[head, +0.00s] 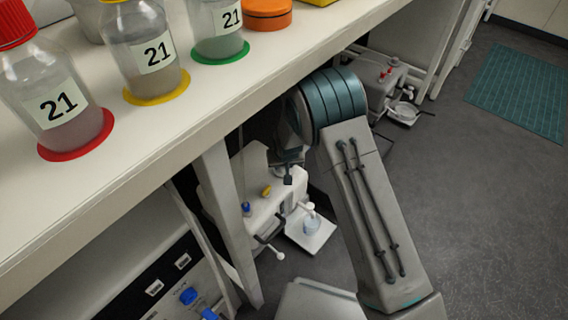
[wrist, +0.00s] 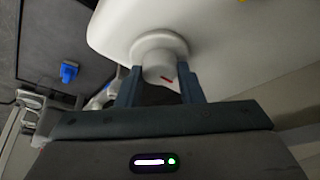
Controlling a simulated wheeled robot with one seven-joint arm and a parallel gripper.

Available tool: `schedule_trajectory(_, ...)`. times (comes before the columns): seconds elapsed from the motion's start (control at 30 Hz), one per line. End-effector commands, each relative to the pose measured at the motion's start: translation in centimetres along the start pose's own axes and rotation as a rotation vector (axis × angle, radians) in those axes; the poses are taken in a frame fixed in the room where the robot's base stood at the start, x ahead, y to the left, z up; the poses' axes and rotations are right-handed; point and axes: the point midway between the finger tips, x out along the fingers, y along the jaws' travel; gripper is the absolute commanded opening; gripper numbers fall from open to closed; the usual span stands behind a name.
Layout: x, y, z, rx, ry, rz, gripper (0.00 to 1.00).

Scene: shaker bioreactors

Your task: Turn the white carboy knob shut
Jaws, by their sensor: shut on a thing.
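The white carboy (head: 262,205) stands under the bench in the head view, with blue and yellow caps on top. In the wrist view its smooth white body (wrist: 225,40) fills the upper right. A round white knob (wrist: 157,52) with a small red mark sticks out from it. My gripper (wrist: 163,76) has one dark finger on each side of the knob and is shut on it. In the head view my arm hides most of the space around the gripper, and I cannot make out the fingers there.
Bottles labelled 21 stand on red (head: 78,143), yellow and green discs on the bench (head: 150,150) above my arm. A bench leg (head: 228,220) is left of the carboy. Another white unit with red caps (head: 385,85) stands farther back.

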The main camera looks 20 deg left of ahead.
Motion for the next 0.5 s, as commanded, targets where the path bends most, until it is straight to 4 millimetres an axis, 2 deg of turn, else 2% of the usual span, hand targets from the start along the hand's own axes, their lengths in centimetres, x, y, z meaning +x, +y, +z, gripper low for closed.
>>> schedule_trajectory(0.5, 0.04, -0.07, 0.15, 0.066, -0.003, 0.027, 0.11)
